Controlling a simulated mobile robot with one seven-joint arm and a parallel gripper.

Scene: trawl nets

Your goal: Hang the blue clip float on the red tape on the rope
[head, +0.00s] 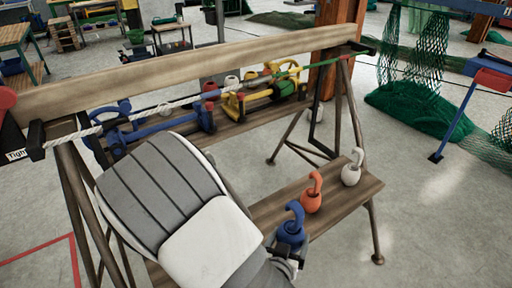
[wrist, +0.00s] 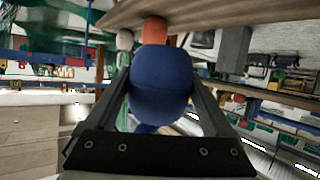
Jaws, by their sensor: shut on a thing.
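The blue clip float (head: 291,231) has a round body and a hook curling up from its top. My gripper (head: 288,262) is shut on its body at the near end of the low plank (head: 350,196). In the wrist view the blue float (wrist: 160,85) fills the space between my two fingers (wrist: 160,100). I cannot tell whether it still touches the plank. The rope (head: 185,101) runs above and behind my arm, white at the left and green at the right. Red tape is too small to make out surely on it.
An orange clip float (head: 312,194) and a white clip float (head: 351,169) stand upright on the low plank beyond the blue one. A long wooden beam (head: 190,66) runs behind the rope. Blue and yellow gear (head: 240,103) lies on a shelf below it. Green netting (head: 425,110) lies at the right.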

